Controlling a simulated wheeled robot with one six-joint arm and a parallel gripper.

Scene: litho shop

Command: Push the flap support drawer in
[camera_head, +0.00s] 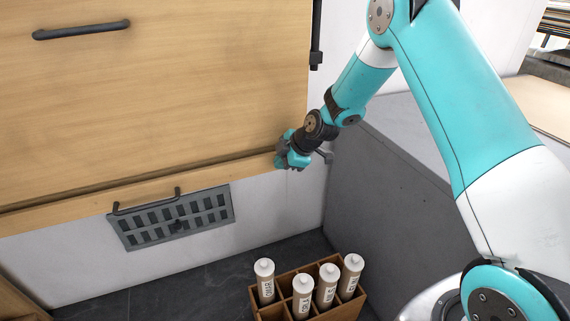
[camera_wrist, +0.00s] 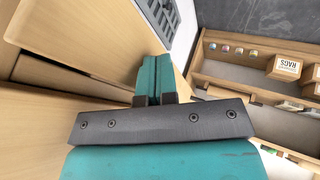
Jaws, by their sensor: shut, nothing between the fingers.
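The flap support drawer (camera_head: 70,210) is a long, narrow light-wood front with a dark bar handle (camera_head: 147,201), low on the wooden cabinet. A dark strip runs along its top, under the large flap panel (camera_head: 180,90). I cannot tell how far the drawer stands out. My gripper (camera_head: 283,162) is at the right end of the drawer front; whether it touches the wood is unclear. In the wrist view my gripper's teal fingers (camera_wrist: 154,78) are closed together and empty, beside the light-wood surfaces at left.
The flap has its own dark handle (camera_head: 82,30). A grey vent grille (camera_head: 175,218) is on the white wall below the drawer. A wooden crate (camera_head: 272,312) with several labelled bottles stands on the dark floor. A grey block (camera_head: 385,200) stands right of my gripper. Wooden shelving (camera_wrist: 230,90) shows in the wrist view.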

